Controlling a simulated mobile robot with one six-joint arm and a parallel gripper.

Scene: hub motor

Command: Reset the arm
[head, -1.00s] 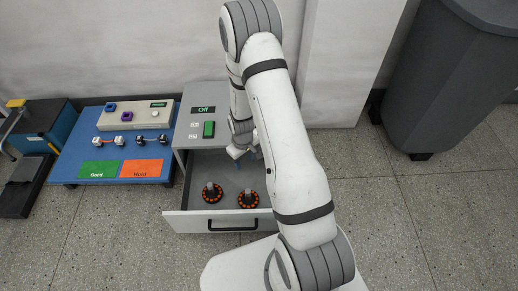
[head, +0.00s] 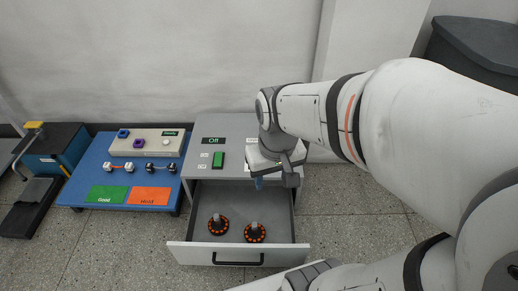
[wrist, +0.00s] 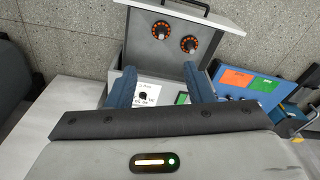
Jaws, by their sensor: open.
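My gripper (head: 272,182) hangs above the right side of the open drawer (head: 198,205), in front of the grey cabinet (head: 235,127). In the wrist view its two blue fingers (wrist: 165,82) are apart with nothing held between them. Two round orange-and-black parts with grey shafts stand in the drawer. The left part (head: 218,226) and the right part (head: 255,233) also show in the wrist view, on the right (wrist: 188,44) and on the left (wrist: 161,31). My gripper is clear of both.
The cabinet top has an "Off" display and a green button (head: 218,160). To the left a blue table (head: 85,168) bears a green "Good" mat (head: 107,194), an orange mat (head: 149,196), a tester box (head: 140,142) and small connectors. A dark bin (head: 475,50) stands at back right.

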